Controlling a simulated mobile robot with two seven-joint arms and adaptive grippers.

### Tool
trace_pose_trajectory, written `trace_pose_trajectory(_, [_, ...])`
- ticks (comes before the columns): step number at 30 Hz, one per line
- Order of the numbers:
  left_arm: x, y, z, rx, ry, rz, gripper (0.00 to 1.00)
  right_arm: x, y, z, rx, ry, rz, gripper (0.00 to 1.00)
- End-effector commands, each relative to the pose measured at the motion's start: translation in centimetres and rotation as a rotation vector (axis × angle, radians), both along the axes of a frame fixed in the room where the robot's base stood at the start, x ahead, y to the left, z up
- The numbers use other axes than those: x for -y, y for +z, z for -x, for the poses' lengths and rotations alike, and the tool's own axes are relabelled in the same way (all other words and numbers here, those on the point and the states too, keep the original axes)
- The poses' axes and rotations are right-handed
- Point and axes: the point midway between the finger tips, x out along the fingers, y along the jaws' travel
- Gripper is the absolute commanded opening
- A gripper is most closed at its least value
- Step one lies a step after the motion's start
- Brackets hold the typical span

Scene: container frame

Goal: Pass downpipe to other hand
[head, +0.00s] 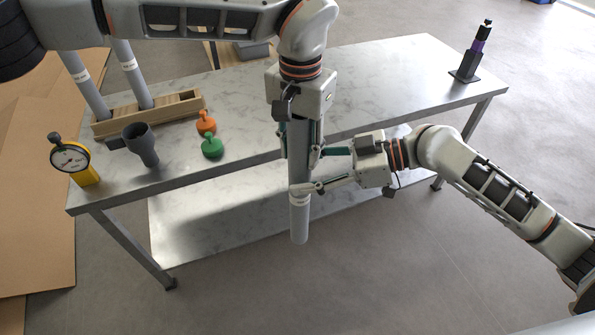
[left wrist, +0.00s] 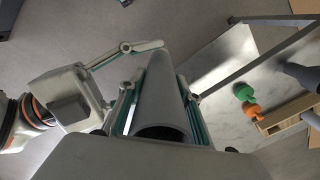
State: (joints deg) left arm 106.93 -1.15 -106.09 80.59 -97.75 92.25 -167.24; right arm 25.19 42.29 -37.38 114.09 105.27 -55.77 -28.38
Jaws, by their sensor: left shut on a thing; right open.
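The grey downpipe (head: 299,217) hangs upright in front of the table's near edge. My left gripper (head: 300,148) points down from above and is shut on the pipe's upper part. The left wrist view looks along the downpipe (left wrist: 160,100) from its open top end, between the fingers of my left gripper (left wrist: 165,118). My right gripper (head: 318,170) comes in from the right, below the left one. Its open fingers reach to either side of the pipe. I cannot tell whether they touch it. My right gripper also shows in the left wrist view (left wrist: 140,55).
The marble-topped table (head: 380,85) carries a wooden rack (head: 180,107) with two more pipes, a dark grey funnel-like fitting (head: 142,145), orange (head: 206,122) and green (head: 212,147) plugs, a yellow dial gauge (head: 73,160) and a black-purple tool on a stand (head: 470,60). The tabletop's right half is mostly clear.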

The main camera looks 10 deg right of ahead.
Motion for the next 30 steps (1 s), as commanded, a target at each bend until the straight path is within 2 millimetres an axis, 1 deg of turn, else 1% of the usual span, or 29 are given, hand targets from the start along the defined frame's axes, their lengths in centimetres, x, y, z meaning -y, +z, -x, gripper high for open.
trace_pose_trajectory(1, [0.0,0.1,0.0,0.001,0.0,0.001,0.0,-0.6,-0.2,-0.2,0.0,0.0,-0.001,0.53])
trace_pose_trajectory(3, [0.0,0.1,0.0,0.001,0.0,0.001,0.0,-1.2,-0.4,-0.3,0.0,0.0,-0.002,0.53])
trace_pose_trajectory(6, [0.0,0.1,0.0,0.001,0.0,0.001,0.0,-1.7,-0.7,-0.4,0.001,-0.001,0.0,0.53])
trace_pose_trajectory(16, [0.0,0.1,0.0,0.001,0.0,0.001,0.0,-2.0,-0.9,-0.5,0.0,-0.001,0.001,0.53])
trace_pose_trajectory(17, [0.0,0.1,0.0,0.001,0.0,0.001,0.0,-2.0,-0.9,-0.5,0.0,-0.001,0.001,0.51])
trace_pose_trajectory(18, [0.0,0.1,0.0,0.001,0.0,0.001,0.0,-2.0,-0.9,-0.5,0.0,-0.001,0.001,0.41])
trace_pose_trajectory(20, [0.0,0.1,0.0,0.001,0.0,0.001,0.0,-2.0,-0.9,-0.5,0.0,-0.001,0.001,0.25])
trace_pose_trajectory(21, [0.0,0.1,0.0,0.001,0.0,0.001,0.0,-2.0,-0.9,-0.5,0.0,-0.001,0.001,0.14])
trace_pose_trajectory(22, [0.0,0.0,0.0,0.001,0.0,0.001,0.0,-2.0,-0.9,-0.5,0.0,0.0,0.001,0.07])
trace_pose_trajectory(23, [0.0,0.0,0.0,0.001,0.0,0.001,0.0,-2.0,-0.9,-0.5,0.0,0.0,0.001,0.05])
trace_pose_trajectory(24, [0.0,0.0,-0.1,0.002,0.0,0.001,0.0,-2.0,-0.9,-0.5,0.0,0.0,0.001,0.05])
trace_pose_trajectory(25, [0.0,0.0,-0.1,0.002,0.0,0.001,0.41,-2.0,-0.8,-0.5,0.001,0.0,-0.001,0.04])
trace_pose_trajectory(26, [0.0,0.0,-0.1,0.002,0.0,0.001,0.49,-2.0,-0.8,-0.5,0.001,0.0,-0.001,0.04])
trace_pose_trajectory(27, [0.0,0.0,-0.1,0.002,0.0,0.001,0.53,-2.0,-0.8,-0.5,0.001,0.0,-0.001,0.04])
trace_pose_trajectory(30, [0.0,0.0,0.0,0.001,0.0,0.001,0.53,-2.0,-0.8,-0.5,0.001,0.0,-0.001,0.04])
